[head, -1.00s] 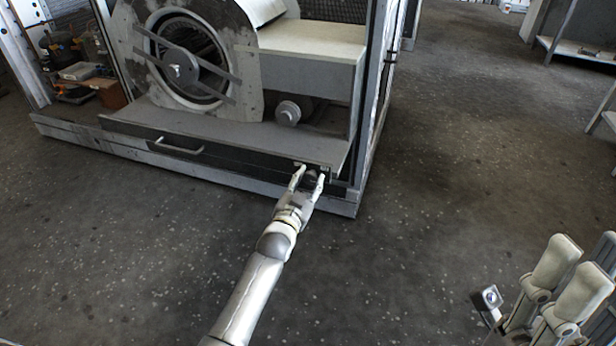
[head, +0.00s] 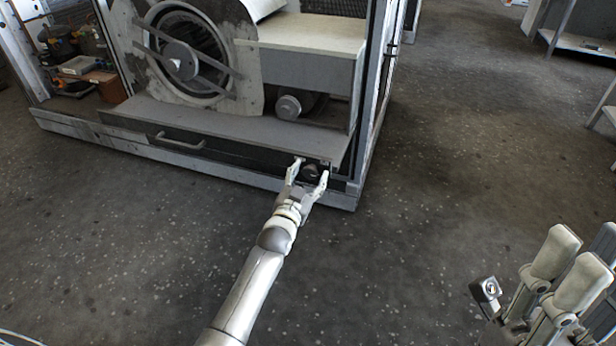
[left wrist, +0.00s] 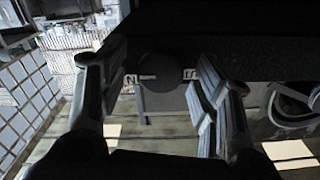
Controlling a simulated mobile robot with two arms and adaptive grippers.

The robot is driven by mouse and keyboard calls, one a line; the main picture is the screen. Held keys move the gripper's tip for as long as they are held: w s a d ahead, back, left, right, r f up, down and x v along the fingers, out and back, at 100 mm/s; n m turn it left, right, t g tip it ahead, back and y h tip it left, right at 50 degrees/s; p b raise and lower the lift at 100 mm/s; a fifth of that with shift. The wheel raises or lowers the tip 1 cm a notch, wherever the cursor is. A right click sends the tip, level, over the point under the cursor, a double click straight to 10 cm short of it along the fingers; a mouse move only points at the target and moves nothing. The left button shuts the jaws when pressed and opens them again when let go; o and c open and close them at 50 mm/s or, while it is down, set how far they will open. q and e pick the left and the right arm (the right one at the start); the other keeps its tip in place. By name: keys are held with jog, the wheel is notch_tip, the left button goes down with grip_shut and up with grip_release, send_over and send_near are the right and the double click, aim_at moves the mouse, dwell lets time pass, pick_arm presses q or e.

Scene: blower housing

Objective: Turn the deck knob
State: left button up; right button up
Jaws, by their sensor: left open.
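The deck knob (head: 311,171) is a dark round knob on the dark front face under the right end of the blower's deck (head: 225,125). My left gripper (head: 309,171) is open, with one finger at each side of the knob in the head view. In the left wrist view the knob (left wrist: 160,68) is a dark disc with a short light line, between my two spread fingers. Pale labels flank it. Gaps show between fingers and knob. My right gripper (head: 568,270) is at the lower right, far from the knob; its opening is unclear.
A drawer handle (head: 180,141) is on the same front face, left of the knob. A base rail (head: 342,199) runs below, and a frame post (head: 380,95) stands at the right corner. A smaller round fitting (head: 288,107) sits above the deck. The floor in front is clear.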

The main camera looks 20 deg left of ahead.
pick_arm(q)
jog(key=s, duration=1.2)
jog(key=shift+a, duration=0.25)
